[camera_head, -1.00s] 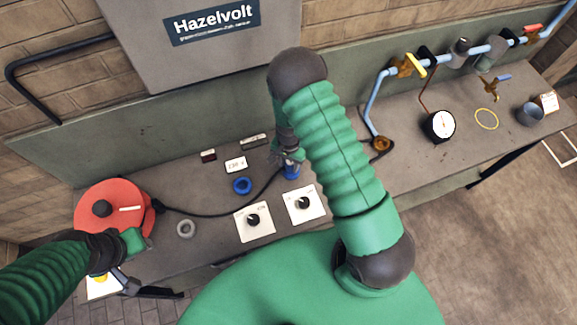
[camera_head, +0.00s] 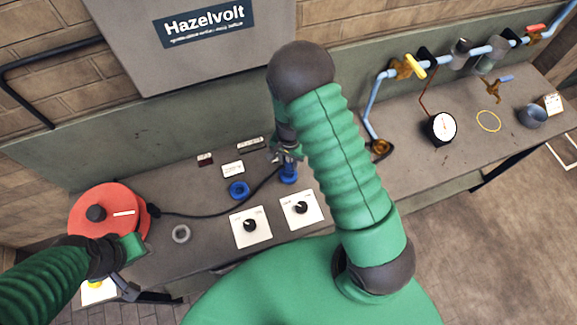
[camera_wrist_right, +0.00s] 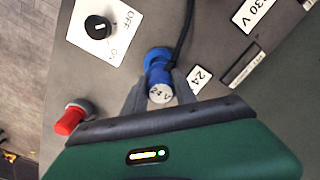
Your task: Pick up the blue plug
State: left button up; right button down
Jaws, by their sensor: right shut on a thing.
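The blue plug (camera_head: 289,172) is at the workbench behind the two white switch plates, with a black cable running to it. In the right wrist view the plug (camera_wrist_right: 160,78) has a pale end marked 24 V and a wider blue collar. My right gripper (camera_wrist_right: 160,98) is shut on it, one finger on each side. In the head view this gripper (camera_head: 287,157) is partly hidden by my arm. I cannot tell whether the plug is clear of the bench. My left gripper (camera_head: 128,282) is at the lower left near the bench's front edge; its jaw opening is unclear.
A red cable reel (camera_head: 108,212) stands at the bench's left. A red plug-like part (camera_wrist_right: 70,119) is close in the wrist view. Pipes and a gauge (camera_head: 442,127) are right.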

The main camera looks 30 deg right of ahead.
jog(key=s+a+b, duration=0.2)
jog(key=s+a, duration=0.2)
jog(key=s, duration=0.3)
jog(key=s+a+r+b, duration=0.1)
jog(key=s+a, duration=0.3)
jog(key=s, duration=0.3)
jog(key=shift+b, duration=0.4)
jog(key=shift+d+r, duration=0.1)
jog(key=w+a+p, duration=0.5)
jog(key=a+p, duration=0.3)
jog(key=a, duration=0.3)
jog(key=shift+r, duration=0.45)
jog(key=shift+a, duration=0.15)
